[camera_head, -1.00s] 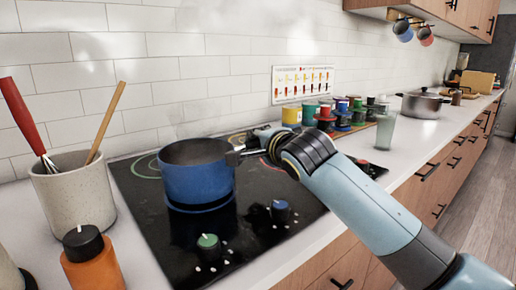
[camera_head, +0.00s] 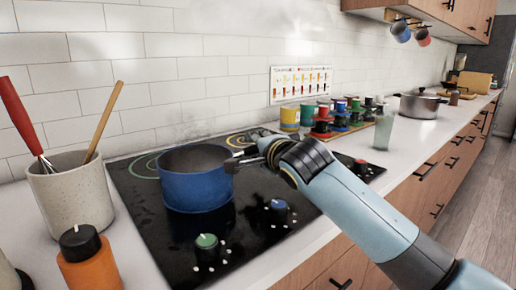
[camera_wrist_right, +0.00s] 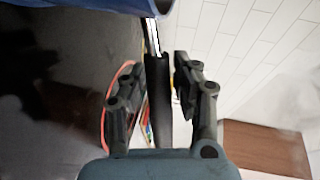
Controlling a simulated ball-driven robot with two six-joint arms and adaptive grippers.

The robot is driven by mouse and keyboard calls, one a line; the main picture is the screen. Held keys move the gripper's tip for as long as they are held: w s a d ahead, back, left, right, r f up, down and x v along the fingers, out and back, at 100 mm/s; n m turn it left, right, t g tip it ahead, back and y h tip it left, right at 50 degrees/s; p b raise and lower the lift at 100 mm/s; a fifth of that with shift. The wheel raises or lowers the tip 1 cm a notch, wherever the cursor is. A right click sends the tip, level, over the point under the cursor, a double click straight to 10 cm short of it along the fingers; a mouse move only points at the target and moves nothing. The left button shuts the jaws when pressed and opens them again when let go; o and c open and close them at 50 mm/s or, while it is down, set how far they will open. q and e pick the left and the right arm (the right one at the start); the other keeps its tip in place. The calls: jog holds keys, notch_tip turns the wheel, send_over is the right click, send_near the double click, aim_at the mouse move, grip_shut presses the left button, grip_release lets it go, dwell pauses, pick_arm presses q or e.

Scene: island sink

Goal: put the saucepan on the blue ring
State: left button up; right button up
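The blue saucepan (camera_head: 197,188) stands upright on the black cooktop, at its front left zone. No blue ring shows; the pan's base covers the spot where one showed earlier. Its dark handle points right towards my right gripper (camera_head: 250,152). In the right wrist view the handle (camera_wrist_right: 158,95) runs between the two fingers of my right gripper (camera_wrist_right: 157,82), with a clear gap on the left and a narrower one on the right. The fingers are apart, around the handle and not clamped on it. The pan's blue wall (camera_wrist_right: 90,6) shows at the top. My left gripper is out of view.
The cooktop (camera_head: 165,245) has a green knob (camera_head: 207,242) and a blue knob (camera_head: 279,207) in front. A utensil crock (camera_head: 70,190) and an orange bottle (camera_head: 88,262) stand left. Several coloured jars (camera_head: 322,122), a glass (camera_head: 383,131) and a steel pot (camera_head: 420,104) stand right.

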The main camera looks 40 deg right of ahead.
jog(key=v, duration=1.2)
jog(key=shift+r, duration=0.15)
